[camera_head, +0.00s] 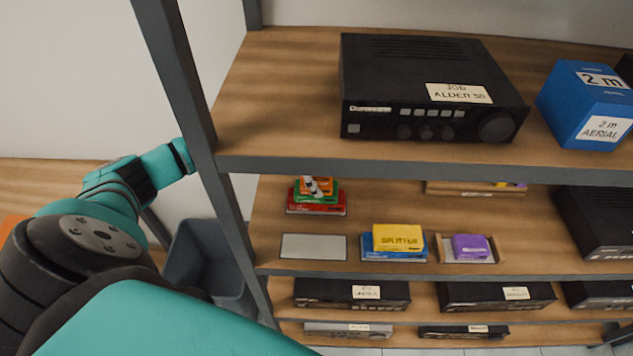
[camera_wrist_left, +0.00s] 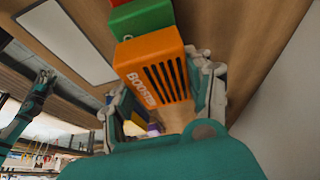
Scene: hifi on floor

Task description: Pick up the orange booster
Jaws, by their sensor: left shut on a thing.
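The orange booster (camera_head: 327,186) is a small box at the top of a stack on the middle shelf, above a green box (camera_head: 325,197) and a red box (camera_head: 318,209). In the left wrist view the booster (camera_wrist_left: 148,58) shows its lettering and dark slots. My left gripper (camera_wrist_left: 160,86) has a finger on each side of it and is shut on it. The green box (camera_wrist_left: 142,19) lies just beyond it; I cannot tell whether they touch. In the head view my left arm passes behind the shelf post, and the gripper is mostly hidden.
The grey post (camera_head: 180,75) and upper shelf edge (camera_head: 400,165) stand close to my left arm. A pale blank plate (camera_head: 313,247) lies before the stack. Right of it are a yellow splitter box (camera_head: 398,238) and a purple box (camera_head: 470,247). A grey bin (camera_head: 205,262) stands below left.

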